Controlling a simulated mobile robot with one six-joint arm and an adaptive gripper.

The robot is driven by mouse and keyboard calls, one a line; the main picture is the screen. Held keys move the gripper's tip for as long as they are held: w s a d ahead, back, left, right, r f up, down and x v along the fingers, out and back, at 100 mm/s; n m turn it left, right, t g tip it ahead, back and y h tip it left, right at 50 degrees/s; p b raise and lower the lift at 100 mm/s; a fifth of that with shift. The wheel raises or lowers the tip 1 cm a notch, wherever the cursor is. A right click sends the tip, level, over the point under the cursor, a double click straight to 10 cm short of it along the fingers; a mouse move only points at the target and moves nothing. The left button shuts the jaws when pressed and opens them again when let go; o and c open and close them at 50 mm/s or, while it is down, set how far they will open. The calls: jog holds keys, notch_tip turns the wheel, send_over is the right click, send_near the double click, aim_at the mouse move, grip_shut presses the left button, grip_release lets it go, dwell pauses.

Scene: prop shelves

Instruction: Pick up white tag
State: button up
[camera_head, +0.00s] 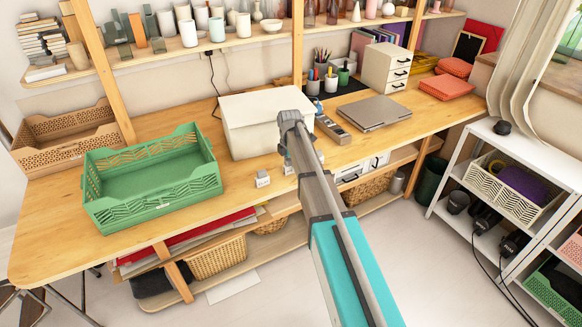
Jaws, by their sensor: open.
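A small white block-like piece (262,179) lies on the wooden table near its front edge, just right of the green crate. It may be the white tag, but it is too small here to be sure. My arm reaches in from the bottom, and its far end is over the table in front of the white box. My gripper (286,160) is small and partly hidden by the arm; it is open, a little to the right of the white piece and apart from it. I see nothing held in it.
A green crate (150,208) stands on the left of the table, with a tan crate (40,154) behind it. A white box (250,108) stands behind my gripper. A grey laptop (366,113) lies to the right. The front strip around the white piece is clear.

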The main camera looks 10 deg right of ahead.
dwell(0.3)
jog(key=c, duration=0.9)
jog(key=shift+o, duration=0.2)
notch_tip(320, 180, up, 3)
jog(key=p, duration=0.3)
jog(key=shift+r, duration=0.15)
jog(key=s+a+r+p, duration=0.2)
jog(key=s+r+p, duration=0.7)
jog(key=s, duration=0.4)
jog(key=shift+s+a+r+p, duration=0.3)
jog(key=shift+s+r+p, duration=0.1)
jog(key=shift+p, duration=0.1)
jog(key=shift+d, duration=0.1)
